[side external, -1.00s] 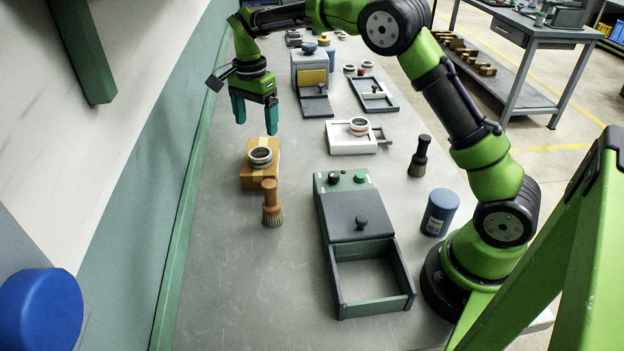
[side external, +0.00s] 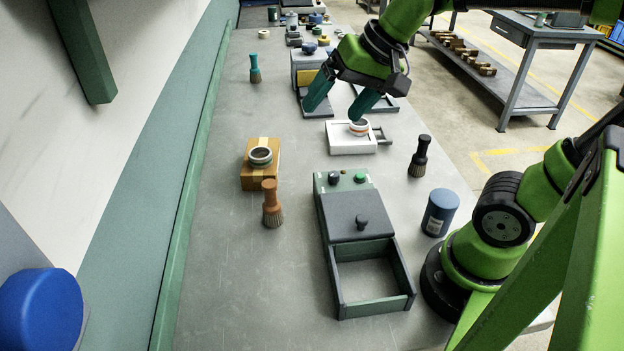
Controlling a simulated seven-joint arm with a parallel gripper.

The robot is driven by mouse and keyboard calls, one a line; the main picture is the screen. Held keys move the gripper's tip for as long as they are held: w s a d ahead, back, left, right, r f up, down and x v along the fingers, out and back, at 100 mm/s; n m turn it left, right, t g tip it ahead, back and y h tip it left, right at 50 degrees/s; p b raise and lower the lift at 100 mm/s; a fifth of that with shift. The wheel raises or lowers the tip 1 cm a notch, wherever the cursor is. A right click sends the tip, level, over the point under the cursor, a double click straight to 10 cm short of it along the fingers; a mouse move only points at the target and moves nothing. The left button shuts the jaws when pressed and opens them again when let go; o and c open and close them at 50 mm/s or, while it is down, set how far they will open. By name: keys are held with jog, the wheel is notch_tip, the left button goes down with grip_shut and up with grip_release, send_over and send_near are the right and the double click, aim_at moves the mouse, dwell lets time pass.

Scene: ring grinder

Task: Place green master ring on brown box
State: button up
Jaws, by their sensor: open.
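The brown box (side external: 247,182) stands on the left part of the bench with a grey ring (side external: 260,156) lying on top of it. Another ring (side external: 359,128), pale with an orange band, sits on a white fixture (side external: 345,146) to the right. My gripper (side external: 332,112) is open with its two teal fingers spread and nothing between them. Its right fingertip appears just above the banded ring; I cannot tell whether it touches. No ring shows a clear green colour, so I cannot tell which is the green master ring.
A brown-handled brush (side external: 271,204) stands in front of the box. A grey machine with an open drawer (side external: 372,284), a black-handled brush (side external: 419,157) and a blue canister (side external: 440,212) stand nearer and to the right. The bench left of the box is clear.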

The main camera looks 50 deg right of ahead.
jog(key=s+f+n+t, duration=0.1)
jog(key=s+f+n, duration=0.1)
jog(key=s, duration=0.3)
jog(key=shift+s+a+f+t, duration=0.25)
jog(key=shift+f+t, duration=0.05)
jog(key=shift+f, duration=0.15)
